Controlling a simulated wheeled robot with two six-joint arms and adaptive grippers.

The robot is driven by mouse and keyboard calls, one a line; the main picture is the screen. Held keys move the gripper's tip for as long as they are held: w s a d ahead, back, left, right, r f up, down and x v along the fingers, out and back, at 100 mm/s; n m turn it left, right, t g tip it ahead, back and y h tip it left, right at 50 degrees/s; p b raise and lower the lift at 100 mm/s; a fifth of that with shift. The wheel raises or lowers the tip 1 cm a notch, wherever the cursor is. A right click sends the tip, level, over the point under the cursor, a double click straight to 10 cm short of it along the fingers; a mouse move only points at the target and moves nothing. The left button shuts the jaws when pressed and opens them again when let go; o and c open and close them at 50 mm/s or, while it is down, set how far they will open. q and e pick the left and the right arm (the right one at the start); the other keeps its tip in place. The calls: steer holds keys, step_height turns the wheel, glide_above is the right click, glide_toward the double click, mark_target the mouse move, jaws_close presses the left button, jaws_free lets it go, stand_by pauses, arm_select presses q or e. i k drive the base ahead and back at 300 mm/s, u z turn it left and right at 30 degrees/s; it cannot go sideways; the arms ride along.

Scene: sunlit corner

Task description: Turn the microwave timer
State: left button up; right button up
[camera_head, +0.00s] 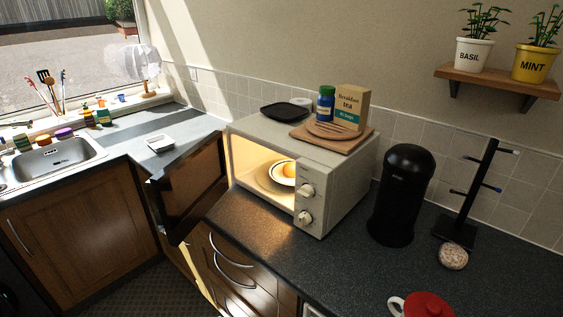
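The cream microwave (335,190) stands on the dark worktop in the middle of the view. Its door (188,190) is swung wide open to the left. The lit inside holds a plate with a round yellow-orange item (288,171) on it. Two round knobs sit on the front panel to the right of the opening, an upper knob (306,190) and a lower knob (305,217). I cannot tell which knob is the timer. Neither of my grippers shows in the head view.
On the microwave top are a wooden board (330,140), a tea box (351,108), a blue jar (326,104) and a black tray (284,110). A black canister (402,195) stands close on the right, with a mug tree (472,200) beyond. The worktop before the microwave is clear.

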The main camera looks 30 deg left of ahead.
mark_target(304, 218)
steer(key=u, duration=0.85)
